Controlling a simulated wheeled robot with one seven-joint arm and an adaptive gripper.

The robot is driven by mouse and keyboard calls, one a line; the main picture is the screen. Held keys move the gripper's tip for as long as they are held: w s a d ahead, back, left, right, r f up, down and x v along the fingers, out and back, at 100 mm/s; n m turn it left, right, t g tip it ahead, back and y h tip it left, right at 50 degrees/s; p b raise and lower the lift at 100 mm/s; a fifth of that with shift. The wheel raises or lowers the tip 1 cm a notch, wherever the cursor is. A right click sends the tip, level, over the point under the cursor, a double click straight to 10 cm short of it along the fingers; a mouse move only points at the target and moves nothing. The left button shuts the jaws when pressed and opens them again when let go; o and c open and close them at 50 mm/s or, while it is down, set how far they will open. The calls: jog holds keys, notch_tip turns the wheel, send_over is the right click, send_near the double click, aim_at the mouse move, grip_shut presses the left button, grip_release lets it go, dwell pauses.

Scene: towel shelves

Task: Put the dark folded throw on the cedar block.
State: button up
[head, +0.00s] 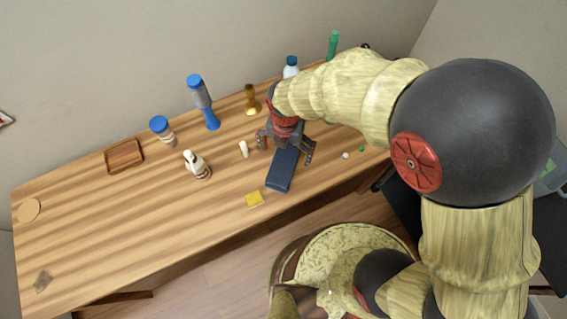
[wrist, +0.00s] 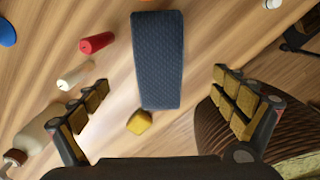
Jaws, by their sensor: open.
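The dark folded throw (head: 283,170) is a long dark blue slab lying flat on the wooden table. In the wrist view the throw (wrist: 158,60) is seen from above, with its near end between my fingers. My gripper (head: 284,149) is open and empty above the throw, with one finger on each side and a gap to both sides. It also shows in the wrist view (wrist: 160,82). A small yellow block (head: 254,199) lies just off the throw's near end, also in the wrist view (wrist: 139,122). I cannot tell whether this is the cedar block.
The table (head: 110,230) is mostly clear at left. A brown tray (head: 124,156), a pump bottle (head: 197,166), a white cylinder (head: 243,149), a blue-topped jar (head: 163,130) and a tall blue bottle (head: 203,103) stand left of my gripper.

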aim_at(283, 161)
jog(key=f, duration=0.2)
jog(key=f+b, duration=0.1)
jog(key=f, duration=0.2)
jog(key=f+b, duration=0.1)
jog(key=f, duration=0.1)
jog(key=shift+s+a+f, duration=0.2)
jog(key=shift+s+a, duration=0.15)
jog(key=shift+c, duration=0.3)
jog(key=c, duration=1.5)
jog(key=shift+r, duration=0.1)
jog(key=shift+c, duration=0.4)
